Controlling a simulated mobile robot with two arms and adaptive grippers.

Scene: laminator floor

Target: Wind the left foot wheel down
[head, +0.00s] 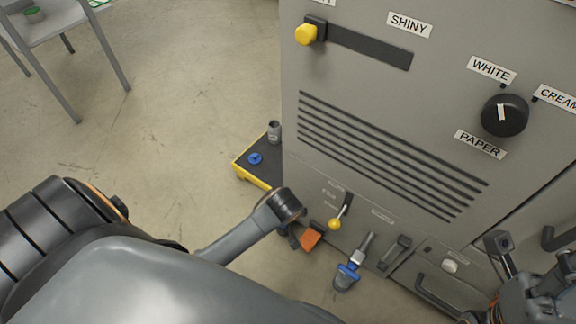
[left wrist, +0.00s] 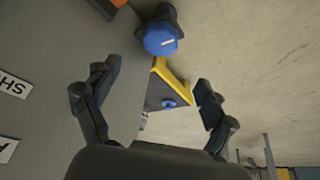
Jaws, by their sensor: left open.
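A blue faceted wheel (left wrist: 160,40) with a white mark on its face, on a dark mount, shows at the top of the left wrist view. It lies beyond my left gripper (left wrist: 155,78), whose two fingers are spread with nothing between them. The wheel is apart from the fingers. In the head view my left gripper (head: 292,232) is at the machine's lower left corner, mostly hidden behind its own wrist, and I cannot make out that wheel there. My right gripper (head: 520,285) is at the lower right edge, partly cut off; its fingers are unclear.
The grey machine (head: 340,170) fills the right side. Along its lower front are an orange part (head: 310,239), a yellow-ball lever (head: 335,224) and a blue-collared fitting (head: 347,275). A black, yellow-edged platform (head: 246,173) stands at its left.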

